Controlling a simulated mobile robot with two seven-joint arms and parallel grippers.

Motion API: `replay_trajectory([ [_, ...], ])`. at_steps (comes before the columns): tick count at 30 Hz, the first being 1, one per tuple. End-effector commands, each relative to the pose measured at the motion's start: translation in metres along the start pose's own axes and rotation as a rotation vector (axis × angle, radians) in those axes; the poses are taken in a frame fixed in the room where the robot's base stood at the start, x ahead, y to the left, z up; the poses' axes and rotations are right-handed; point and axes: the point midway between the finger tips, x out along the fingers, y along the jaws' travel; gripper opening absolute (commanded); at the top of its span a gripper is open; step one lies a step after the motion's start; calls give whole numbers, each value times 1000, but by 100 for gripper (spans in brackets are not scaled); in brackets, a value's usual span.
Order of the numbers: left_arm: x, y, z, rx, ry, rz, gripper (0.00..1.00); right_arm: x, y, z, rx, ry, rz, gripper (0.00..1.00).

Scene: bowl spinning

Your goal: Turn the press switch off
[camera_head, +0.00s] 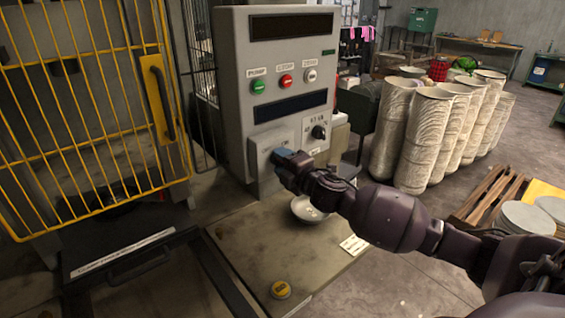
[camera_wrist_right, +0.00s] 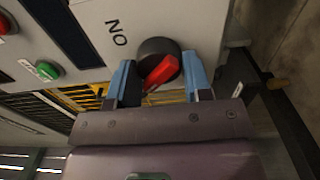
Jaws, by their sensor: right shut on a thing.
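The press switch shows in the right wrist view as a red handle (camera_wrist_right: 161,71) on a round black base, on the grey panel beside the word "ON". My right gripper (camera_wrist_right: 160,84) has its blue fingers on either side of the switch and is shut on it. In the head view my right gripper (camera_head: 283,160) is at the box on the lower front of the grey control cabinet (camera_head: 232,60). It hides the switch there. My left gripper is not in view.
A green button (camera_head: 258,86), a red button (camera_head: 286,81) and a black knob (camera_head: 319,131) are on the cabinet. A white bowl (camera_head: 307,209) sits below my right wrist. A yellow barred gate (camera_head: 85,110) stands left; stacked bowls (camera_head: 405,130) stand right.

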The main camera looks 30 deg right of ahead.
Motion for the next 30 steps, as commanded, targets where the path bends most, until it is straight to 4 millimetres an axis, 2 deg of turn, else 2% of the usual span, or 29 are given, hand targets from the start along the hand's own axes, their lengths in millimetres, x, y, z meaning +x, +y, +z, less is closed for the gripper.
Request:
replay_trajectory([
  [7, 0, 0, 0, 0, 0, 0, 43, 0, 0, 0, -2, 0, 0, 22],
  [8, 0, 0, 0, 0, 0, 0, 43, 0, 0, 0, -2, 0, -1, 47],
  [12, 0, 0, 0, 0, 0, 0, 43, 0, 0, 0, -1, 0, 0, 69],
  [23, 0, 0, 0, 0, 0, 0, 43, -3, -1, 0, 0, 0, 0, 69],
  [26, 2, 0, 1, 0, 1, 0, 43, -12, -1, 0, 0, 0, 0, 69],
  [30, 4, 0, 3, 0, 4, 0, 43, -32, -2, 0, 0, 1, -1, 69],
])
